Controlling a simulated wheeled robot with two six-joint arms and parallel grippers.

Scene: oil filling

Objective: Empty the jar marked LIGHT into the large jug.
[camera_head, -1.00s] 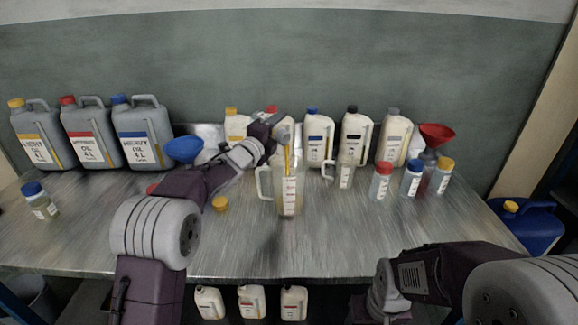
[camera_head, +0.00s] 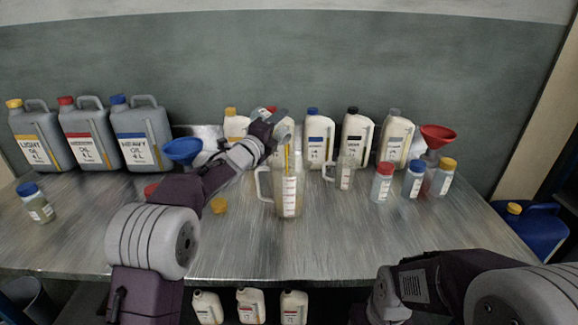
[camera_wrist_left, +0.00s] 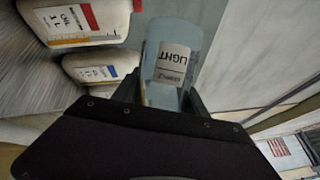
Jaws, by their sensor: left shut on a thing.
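The jar marked LIGHT (camera_wrist_left: 174,62) is clear, with a white label seen upside down in the left wrist view. My left gripper (camera_head: 272,122) is shut on it and holds it tilted above the large jug. In the head view the jar (camera_head: 285,130) is partly hidden by the gripper. The large jug (camera_head: 289,197) is clear with a scale strip and a handle on its left, and stands upright on the table. A thin yellow-orange stream (camera_head: 287,158) runs from the jar's mouth down into the jug. My right gripper is out of view below the head picture.
A smaller measuring jug (camera_head: 344,176) stands right of the large jug, with capped jars (camera_head: 382,183) and a red funnel (camera_head: 437,135) beyond. A yellow cap (camera_head: 219,205) lies to the left. Bottles (camera_head: 319,137) line the back. The table front (camera_head: 330,245) is clear.

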